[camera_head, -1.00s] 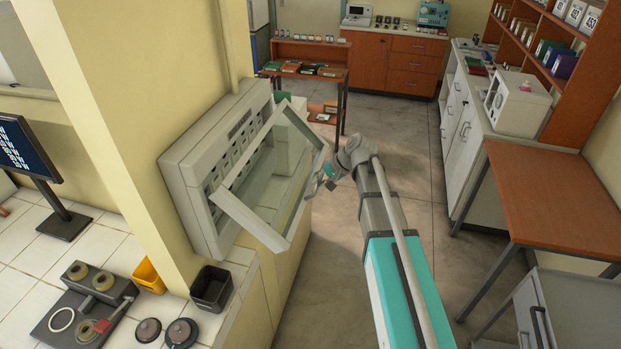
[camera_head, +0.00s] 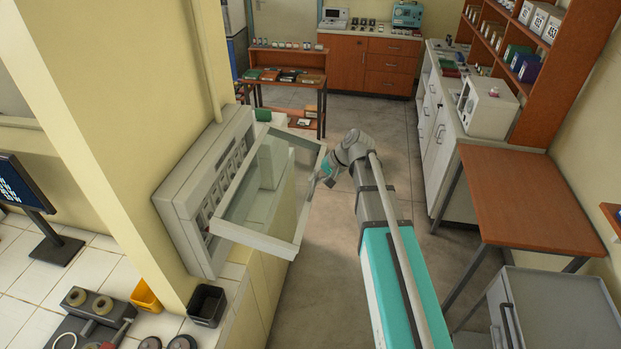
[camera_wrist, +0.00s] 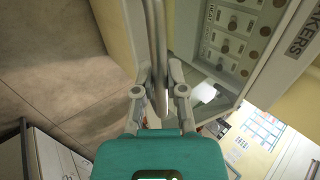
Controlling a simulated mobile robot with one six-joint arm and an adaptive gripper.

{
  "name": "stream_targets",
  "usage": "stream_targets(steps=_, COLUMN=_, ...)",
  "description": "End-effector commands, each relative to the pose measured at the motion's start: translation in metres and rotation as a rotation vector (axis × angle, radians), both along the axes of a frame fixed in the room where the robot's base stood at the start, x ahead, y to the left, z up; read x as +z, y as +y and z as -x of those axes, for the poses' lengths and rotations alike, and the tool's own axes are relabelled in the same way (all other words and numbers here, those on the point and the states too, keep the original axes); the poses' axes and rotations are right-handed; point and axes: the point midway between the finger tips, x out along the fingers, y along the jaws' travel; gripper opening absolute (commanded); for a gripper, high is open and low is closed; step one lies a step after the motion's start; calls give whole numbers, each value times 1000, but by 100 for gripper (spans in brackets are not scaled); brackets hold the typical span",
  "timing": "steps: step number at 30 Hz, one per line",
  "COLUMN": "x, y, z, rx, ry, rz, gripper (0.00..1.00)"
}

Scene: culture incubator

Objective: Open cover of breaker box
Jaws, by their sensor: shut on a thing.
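The breaker box (camera_head: 180,198) is a pale grey case on the yellow wall at the left of the head view. Its cover (camera_head: 252,232), a light frame with a clear pane, stands swung out at a wide angle from the box. My gripper (camera_head: 327,170) is at the cover's outer right edge. In the wrist view my gripper (camera_wrist: 160,92) is shut on the cover's edge (camera_wrist: 156,35), which runs up between the fingers. The breaker panel (camera_wrist: 235,35), with rows of round knobs, shows to the right there; the fingertips partly hide the cover's edge.
A tiled counter (camera_head: 95,262) lies below the box, with a black bin (camera_head: 206,306) and a yellow bin (camera_head: 146,296). A wooden table (camera_head: 525,200) and a white cabinet (camera_head: 437,125) stand at the right. The floor (camera_head: 330,265) between is clear.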

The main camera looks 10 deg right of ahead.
Motion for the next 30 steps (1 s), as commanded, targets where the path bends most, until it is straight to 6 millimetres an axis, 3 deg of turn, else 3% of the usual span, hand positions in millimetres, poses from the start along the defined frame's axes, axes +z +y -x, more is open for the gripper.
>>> stream_targets(steps=1, x=10, y=0, z=-1, rx=0, ry=-3, rz=-2, gripper=0)
stream_targets(steps=7, x=19, y=-1, z=-1, rx=1, ry=-3, rz=-1, gripper=0)
stream_targets(steps=23, x=22, y=-1, z=1, rx=2, ry=-1, rz=-1, gripper=0)
stream_targets(steps=24, x=22, y=-1, z=1, rx=2, ry=0, rz=0, gripper=17)
stream_targets(steps=30, x=21, y=-1, z=1, rx=3, ry=0, rz=0, gripper=51)
